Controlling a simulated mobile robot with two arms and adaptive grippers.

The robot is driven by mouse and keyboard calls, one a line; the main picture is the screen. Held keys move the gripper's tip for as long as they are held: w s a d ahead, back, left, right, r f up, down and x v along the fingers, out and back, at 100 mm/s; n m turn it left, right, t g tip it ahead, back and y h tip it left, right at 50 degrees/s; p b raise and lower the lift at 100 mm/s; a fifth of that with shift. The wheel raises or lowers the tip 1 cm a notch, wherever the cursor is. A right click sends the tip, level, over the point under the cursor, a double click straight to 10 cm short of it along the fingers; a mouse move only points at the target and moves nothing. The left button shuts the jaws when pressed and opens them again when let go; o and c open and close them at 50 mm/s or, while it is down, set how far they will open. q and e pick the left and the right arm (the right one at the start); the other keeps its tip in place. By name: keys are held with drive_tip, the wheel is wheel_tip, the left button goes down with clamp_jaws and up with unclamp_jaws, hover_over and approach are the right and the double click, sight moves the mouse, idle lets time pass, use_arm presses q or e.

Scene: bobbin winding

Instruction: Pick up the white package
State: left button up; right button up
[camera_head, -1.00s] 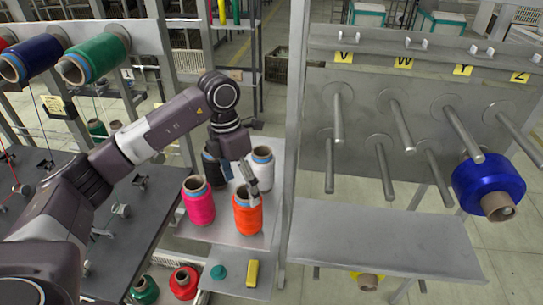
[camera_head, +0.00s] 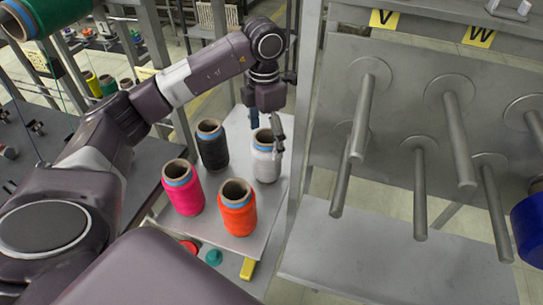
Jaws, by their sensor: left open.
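The white package (camera_head: 265,168) is a white spool with a brown core and a blue band near its top. It stands upright on a small grey shelf (camera_head: 240,136). My left gripper (camera_head: 266,124) points down over its top, with the fingers apart. One finger is at the upper left of the core and the other at its right edge. Whether the fingers touch the spool, I cannot tell. My right gripper is out of view.
Black (camera_head: 212,148), pink (camera_head: 184,190) and orange (camera_head: 237,212) spools stand close by on the same shelf. A grey post (camera_head: 304,100) rises right of the white spool. A rack panel with several metal pegs (camera_head: 455,135) stands further right.

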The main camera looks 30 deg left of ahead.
use_arm(q)
drive_tip(key=shift+f, duration=0.3)
drive_tip(key=f, duration=0.2)
drive_tip(key=f+p, duration=0.1)
drive_tip(key=f, duration=0.1)
drive_tip(key=w+f+p, duration=0.1)
drive_tip(key=f, duration=0.2)
drive_tip(key=shift+a, duration=0.25)
drive_tip(key=shift+f, duration=0.35)
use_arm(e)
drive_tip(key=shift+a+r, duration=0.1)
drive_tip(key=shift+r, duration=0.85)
use_arm(q)
drive_tip(key=shift+c, duration=0.3)
drive_tip(key=c, duration=1.3)
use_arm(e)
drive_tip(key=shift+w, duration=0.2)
use_arm(q)
drive_tip(key=shift+r, duration=0.15)
drive_tip(key=shift+c, duration=0.2)
wheel_tip(320, 180, up, 20)
drive_tip(key=shift+b, duration=0.45)
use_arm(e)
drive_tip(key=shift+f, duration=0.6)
